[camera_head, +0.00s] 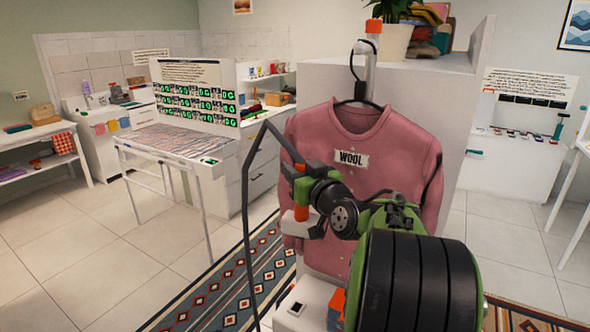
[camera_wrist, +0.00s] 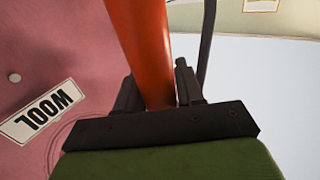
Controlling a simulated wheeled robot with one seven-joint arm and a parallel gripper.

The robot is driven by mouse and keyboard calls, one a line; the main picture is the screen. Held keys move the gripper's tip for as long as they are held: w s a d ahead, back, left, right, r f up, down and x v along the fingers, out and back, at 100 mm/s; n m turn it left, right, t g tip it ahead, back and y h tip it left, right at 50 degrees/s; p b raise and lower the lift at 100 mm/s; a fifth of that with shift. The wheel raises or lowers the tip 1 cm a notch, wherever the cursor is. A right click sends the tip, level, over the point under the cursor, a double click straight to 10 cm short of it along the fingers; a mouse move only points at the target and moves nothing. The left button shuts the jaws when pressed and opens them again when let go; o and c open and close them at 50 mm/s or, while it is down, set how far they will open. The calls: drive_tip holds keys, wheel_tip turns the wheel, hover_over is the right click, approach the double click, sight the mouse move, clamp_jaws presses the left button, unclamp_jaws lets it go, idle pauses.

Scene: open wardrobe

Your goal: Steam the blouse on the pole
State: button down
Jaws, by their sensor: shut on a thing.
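The pink blouse (camera_head: 345,150) hangs on a dark hanger from the pole (camera_head: 371,72), with a white label reading WOOL (camera_head: 351,159). My arm hides part of its lower front. My gripper (camera_head: 301,197) is in front of the blouse's left side, shut on the orange handle of the steamer (camera_head: 301,222). The steamer's pale head sits below my gripper, and I cannot tell whether it touches the cloth. In the wrist view the orange handle (camera_wrist: 140,45) stands between the dark jaws, with the pink blouse (camera_wrist: 50,60) at left.
A dark hose loops left of the blouse to the floor. A white base unit (camera_head: 305,300) stands below. A white cabinet (camera_head: 465,130) is behind the blouse, with a potted plant (camera_head: 393,40) on top.

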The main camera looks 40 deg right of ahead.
drive_tip(key=shift+s+d, duration=0.25)
drive_tip(key=shift+d, duration=0.85)
drive_tip(key=shift+s+d, duration=0.25)
drive_tip(key=shift+d, duration=0.8)
drive_tip(key=s+a+b, duration=0.2)
drive_tip(key=a+b, duration=0.1)
drive_tip(key=a, duration=0.3)
drive_tip(key=shift+s+a+b, duration=0.2)
drive_tip(key=shift+a+b, duration=0.1)
